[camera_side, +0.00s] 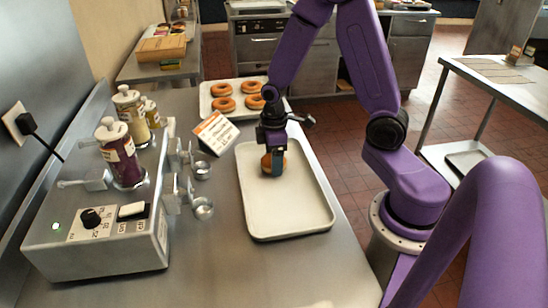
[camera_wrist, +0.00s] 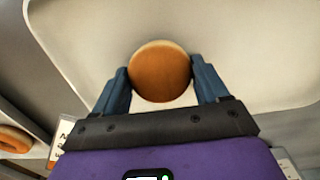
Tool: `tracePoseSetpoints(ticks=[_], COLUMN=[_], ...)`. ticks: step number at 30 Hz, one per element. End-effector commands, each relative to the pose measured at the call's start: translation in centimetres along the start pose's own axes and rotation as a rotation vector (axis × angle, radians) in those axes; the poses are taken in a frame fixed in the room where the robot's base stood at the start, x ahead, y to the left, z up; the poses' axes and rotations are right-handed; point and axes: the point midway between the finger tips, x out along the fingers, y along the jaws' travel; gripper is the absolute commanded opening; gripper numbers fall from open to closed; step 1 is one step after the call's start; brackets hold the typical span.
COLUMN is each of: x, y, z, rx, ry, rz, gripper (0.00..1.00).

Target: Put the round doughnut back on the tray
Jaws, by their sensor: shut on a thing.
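My gripper (camera_side: 274,160) is over the far part of the near white tray (camera_side: 290,212) in the side view. It is shut on a round brown doughnut (camera_side: 266,164), partly hidden behind the fingers. In the wrist view the round doughnut (camera_wrist: 160,72) sits between the two blue fingers of my gripper (camera_wrist: 161,85). Its top is smooth and no hole shows. The near tray's pale floor (camera_wrist: 240,45) fills much of the wrist view. I cannot tell whether the doughnut touches the tray or is just above it.
A farther tray (camera_side: 207,113) holds several ring doughnuts (camera_side: 222,90). A small sign (camera_side: 215,131) stands between the trays. Left are a grey control box (camera_side: 105,240), bottles (camera_side: 120,155) and small metal cups (camera_side: 203,208). The counter's near part is clear.

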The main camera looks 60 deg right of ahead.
Motion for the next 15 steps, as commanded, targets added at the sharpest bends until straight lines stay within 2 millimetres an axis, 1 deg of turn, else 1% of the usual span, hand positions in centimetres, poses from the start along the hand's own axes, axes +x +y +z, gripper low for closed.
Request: tracePoseSetpoints(ticks=[2, 3, 5, 6, 15], x=[0.23, 0.29, 0.25, 0.25, 0.10], y=[-0.03, -0.03, -0.02, -0.02, 0.00], z=[0.03, 0.03, 0.01, 0.02, 0.00], rx=[0.000, 0.000, 0.000, 0.000, 0.000], ry=[-0.002, -0.002, -0.001, -0.001, 0.000], rz=[-0.001, -0.001, -0.001, -0.001, 0.000], gripper=[0.43, 0.77, 0.96, 0.99, 0.99])
